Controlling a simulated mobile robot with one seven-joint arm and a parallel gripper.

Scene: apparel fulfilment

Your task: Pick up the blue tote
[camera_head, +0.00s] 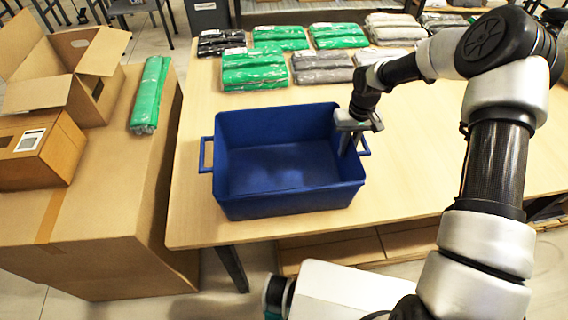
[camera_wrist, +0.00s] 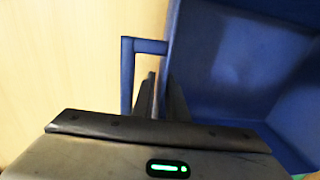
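The blue tote (camera_head: 290,204) stands upright and empty on the table, close to its front edge, with a loop handle on its left side and another on its right side. My gripper (camera_head: 349,143) is at the tote's right wall, pointing down. In the wrist view my gripper (camera_wrist: 161,98) has its two dark fingers close together astride the wall, beside the loop handle (camera_wrist: 128,75). One finger is on the handle side and the other is inside the tote (camera_wrist: 225,65). The fingers appear shut on the wall; the contact itself is partly hidden.
Several green, grey and black bagged garments, including a green one (camera_head: 254,72), lie behind the tote on the table (camera_head: 430,150). A large carton (camera_head: 110,215) at left carries smaller boxes and a green bag (camera_head: 150,95). The table right of the tote is clear.

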